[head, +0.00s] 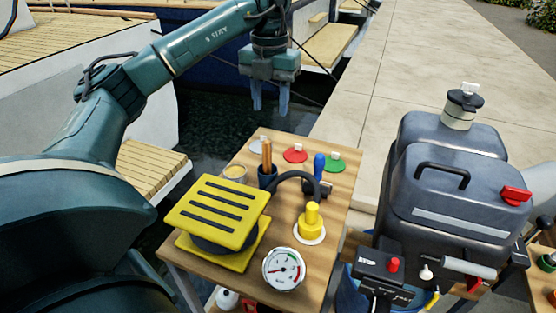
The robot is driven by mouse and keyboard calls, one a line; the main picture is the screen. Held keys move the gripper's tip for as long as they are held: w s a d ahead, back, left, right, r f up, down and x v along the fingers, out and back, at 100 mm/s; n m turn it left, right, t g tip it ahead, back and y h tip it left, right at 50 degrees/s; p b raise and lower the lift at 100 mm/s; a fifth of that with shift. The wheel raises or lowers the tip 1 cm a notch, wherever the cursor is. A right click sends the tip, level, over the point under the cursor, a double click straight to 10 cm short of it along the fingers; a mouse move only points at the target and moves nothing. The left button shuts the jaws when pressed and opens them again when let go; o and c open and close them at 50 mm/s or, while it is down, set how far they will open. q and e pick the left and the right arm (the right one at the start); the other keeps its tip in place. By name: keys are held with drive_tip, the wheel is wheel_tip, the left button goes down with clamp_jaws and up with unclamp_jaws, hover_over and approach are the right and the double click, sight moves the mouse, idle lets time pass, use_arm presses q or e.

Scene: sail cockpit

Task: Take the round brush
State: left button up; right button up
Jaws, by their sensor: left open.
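On the small wooden table (341,200), an upright light-wood handle (267,153) rises from a dark round base or cup (267,177); it may be the round brush, but its lower end is hard to make out. A blue handle (319,166) stands to its right on a dark block (320,188), possibly another brush. My left gripper (271,103) is open and empty, fingers pointing down. It appears above and beyond the table's far edge, apart from everything on it. My right gripper is not in view.
A grey outboard motor (450,190) stands to the right. Dark water lies beyond.

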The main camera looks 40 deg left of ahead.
sight(266, 140)
use_arm(q)
drive_tip(key=f, duration=0.6)
drive_tip(key=shift+s+f, duration=0.25)
drive_tip(key=shift+f, duration=0.05)
drive_tip(key=shift+s+a+f, duration=0.15)
drive_tip(key=shift+f, duration=1.25)
drive_tip(key=shift+s+a+f, duration=0.1)
drive_tip(key=shift+a+f, duration=0.05)
drive_tip(key=shift+f, duration=1.2)
drive_tip(key=shift+c, duration=0.2)
clamp_jaws()
